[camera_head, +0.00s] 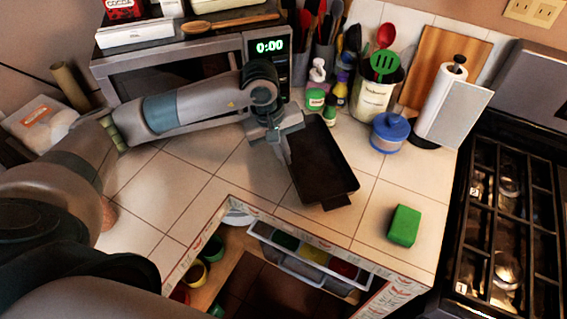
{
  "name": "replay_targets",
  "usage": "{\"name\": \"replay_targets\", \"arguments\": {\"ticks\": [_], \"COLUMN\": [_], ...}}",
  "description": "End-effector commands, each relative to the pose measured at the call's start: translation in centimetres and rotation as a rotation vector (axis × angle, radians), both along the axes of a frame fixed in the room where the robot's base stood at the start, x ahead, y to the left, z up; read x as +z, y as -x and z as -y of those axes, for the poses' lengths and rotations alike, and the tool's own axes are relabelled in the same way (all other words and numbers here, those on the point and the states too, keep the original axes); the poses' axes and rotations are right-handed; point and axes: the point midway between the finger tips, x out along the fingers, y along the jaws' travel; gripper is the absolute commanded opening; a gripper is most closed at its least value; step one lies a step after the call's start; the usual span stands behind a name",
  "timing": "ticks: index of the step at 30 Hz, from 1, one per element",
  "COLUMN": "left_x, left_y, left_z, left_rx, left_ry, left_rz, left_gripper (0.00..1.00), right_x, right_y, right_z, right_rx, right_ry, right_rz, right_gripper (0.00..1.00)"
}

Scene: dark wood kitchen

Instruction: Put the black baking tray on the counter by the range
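The black baking tray (322,168) lies on the white tiled counter (398,182), in the middle of the view and left of the range (505,215). My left gripper (287,150) is at the tray's left edge near its far end, with its fingers pointing down. From this angle I cannot tell whether the fingers are closed on the rim or only beside it. My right gripper is not in view.
A green sponge (404,225) lies near the counter's front right. A blue-lidded container (389,131), a paper towel roll (446,105) and a utensil crock (376,92) stand behind. A microwave (180,72) is at the back left. Below is an open cabinet with bins (310,262).

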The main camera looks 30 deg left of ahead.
Motion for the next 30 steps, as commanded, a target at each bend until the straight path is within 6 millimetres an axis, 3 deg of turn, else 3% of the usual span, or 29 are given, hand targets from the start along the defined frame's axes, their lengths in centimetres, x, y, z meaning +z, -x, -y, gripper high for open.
{"name": "replay_targets", "arguments": {"ticks": [12, 25, 27, 30], "left_x": [-3.6, -4.1, -4.0, -4.0], "left_y": [0.0, 0.0, 0.1, 0.1], "left_z": [0.0, 0.0, 0.0, 0.0], "left_rx": [0.001, 0.0, 0.0, 0.0], "left_ry": [0.0, 0.001, 0.0, -0.001], "left_rz": [-0.002, 0.001, -0.001, -0.002], "left_gripper": [0.0, 0.0, 0.19, 0.21], "right_x": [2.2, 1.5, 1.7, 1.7], "right_y": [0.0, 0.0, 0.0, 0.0], "right_z": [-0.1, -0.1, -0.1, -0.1], "right_rx": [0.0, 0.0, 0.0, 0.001], "right_ry": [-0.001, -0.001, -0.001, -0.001], "right_rz": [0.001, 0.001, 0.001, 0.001], "right_gripper": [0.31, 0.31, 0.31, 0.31]}}
